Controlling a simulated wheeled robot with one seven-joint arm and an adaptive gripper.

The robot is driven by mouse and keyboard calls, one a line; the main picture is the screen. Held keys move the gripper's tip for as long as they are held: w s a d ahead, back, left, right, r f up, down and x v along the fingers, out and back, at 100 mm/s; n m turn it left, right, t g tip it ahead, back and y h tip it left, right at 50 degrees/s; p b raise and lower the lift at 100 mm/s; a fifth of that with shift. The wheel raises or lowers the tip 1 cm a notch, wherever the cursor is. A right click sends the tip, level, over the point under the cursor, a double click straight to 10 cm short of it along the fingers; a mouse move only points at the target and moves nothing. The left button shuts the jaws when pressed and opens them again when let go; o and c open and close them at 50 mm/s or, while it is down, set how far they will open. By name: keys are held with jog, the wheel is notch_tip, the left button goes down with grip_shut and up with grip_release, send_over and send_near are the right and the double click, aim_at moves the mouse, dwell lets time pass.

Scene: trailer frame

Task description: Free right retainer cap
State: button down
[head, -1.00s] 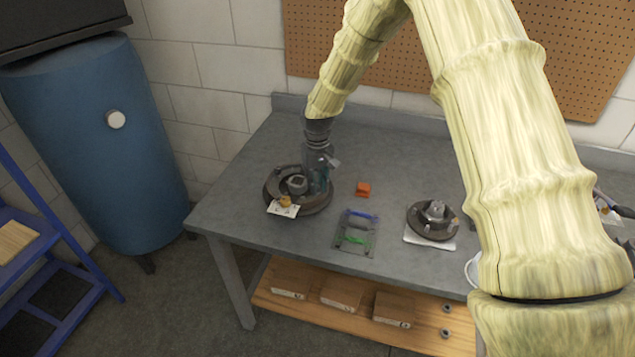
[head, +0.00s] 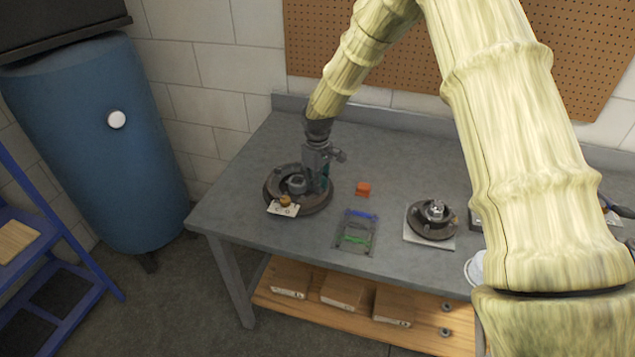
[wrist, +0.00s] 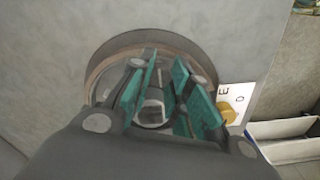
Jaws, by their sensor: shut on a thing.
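A round dark hub assembly (head: 275,198) lies on the workbench at the left, with a raised centre piece (head: 295,184). My gripper (head: 320,192) points down at its right side. In the wrist view my gripper's teal-padded fingers (wrist: 166,88) reach over the ring, whose rim (wrist: 120,46) shows behind them. The gripper is shut on a small part, taken to be the right retainer cap; the fingers mostly hide it. A pale cylinder (wrist: 152,110) shows between the fingers. A white card (head: 281,210) with a brass-coloured knob (head: 285,200) is at the assembly's front edge.
An orange block (head: 363,189) and a small rack (head: 354,234) with blue and green bars stand right of the assembly. A second hub (head: 432,220) sits on a white plate further right. Bare bench (head: 235,190) lies left of the assembly.

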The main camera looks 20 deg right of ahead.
jog(key=shift+w+d, duration=0.1)
jog(key=c, duration=1.3)
grip_release()
jog(key=shift+r, duration=0.15)
notch_tip(320, 180, up, 12)
jog(key=shift+f, duration=0.1)
